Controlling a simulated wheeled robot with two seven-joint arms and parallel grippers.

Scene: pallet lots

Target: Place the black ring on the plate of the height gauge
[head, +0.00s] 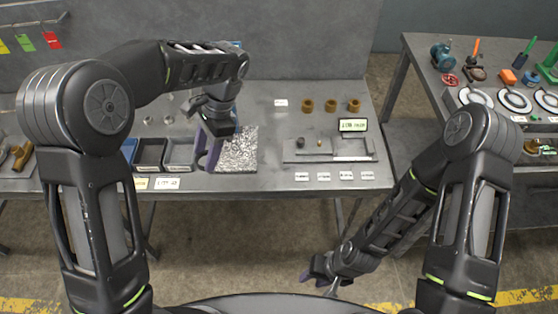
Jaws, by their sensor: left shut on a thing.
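My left gripper (208,160) is above the grey speckled plate (237,152) on the table, its fingers pointing down. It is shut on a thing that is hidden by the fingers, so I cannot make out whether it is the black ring. The height gauge (340,157) stands to the right, with a flat grey base and a lit display (353,125). A small dark round piece (300,141) and a small brass piece (319,144) are on the gauge's left part. My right gripper (322,277) hangs low in front of the table; its jaws are unclear.
Several brown rings (330,106) stand at the back of the table. Dark and grey trays (150,153) sit left of the speckled plate. Small white labels (324,177) lie along the front edge. A second table (425,70) with tools and parts stands at the right.

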